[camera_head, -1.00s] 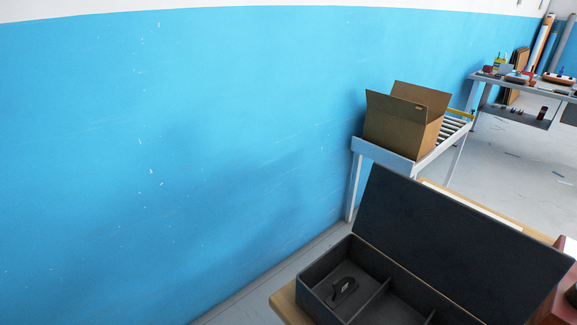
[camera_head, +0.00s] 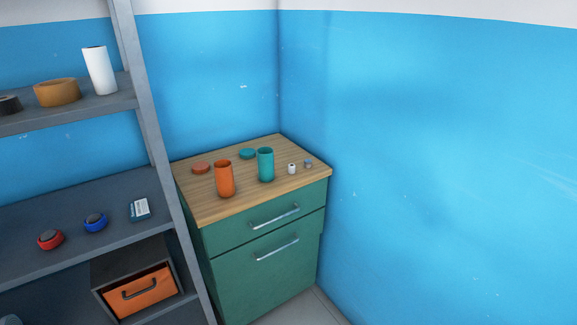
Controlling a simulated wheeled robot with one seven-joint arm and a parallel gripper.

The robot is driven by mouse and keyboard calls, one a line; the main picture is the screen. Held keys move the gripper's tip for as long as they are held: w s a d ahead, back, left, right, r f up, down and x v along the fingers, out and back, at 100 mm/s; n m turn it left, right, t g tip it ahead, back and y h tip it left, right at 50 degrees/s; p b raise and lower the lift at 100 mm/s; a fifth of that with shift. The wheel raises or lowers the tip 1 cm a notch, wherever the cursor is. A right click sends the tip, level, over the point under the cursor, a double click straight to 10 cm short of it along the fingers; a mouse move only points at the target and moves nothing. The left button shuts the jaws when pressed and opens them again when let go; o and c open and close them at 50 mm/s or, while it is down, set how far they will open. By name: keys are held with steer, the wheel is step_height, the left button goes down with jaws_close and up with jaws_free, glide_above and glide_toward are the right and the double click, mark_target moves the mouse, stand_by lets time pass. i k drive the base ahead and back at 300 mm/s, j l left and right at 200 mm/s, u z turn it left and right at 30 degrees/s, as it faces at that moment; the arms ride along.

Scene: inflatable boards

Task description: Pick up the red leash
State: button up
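A small round red item (camera_head: 50,239) with a dark middle lies on the middle shelf of the grey rack at the left. It may be a coiled red leash, but it is too small to tell. A similar blue item (camera_head: 95,222) lies just to its right. My gripper is not in view.
The grey rack (camera_head: 150,120) also holds a small box (camera_head: 139,209), an orange-fronted bin (camera_head: 140,291), a brown roll (camera_head: 57,92) and a white roll (camera_head: 99,70). A green cabinet (camera_head: 262,277) in the corner carries orange (camera_head: 224,179) and teal (camera_head: 265,164) cups and lids.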

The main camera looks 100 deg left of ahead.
mark_target(49, 239)
steer(key=u, duration=3.85)
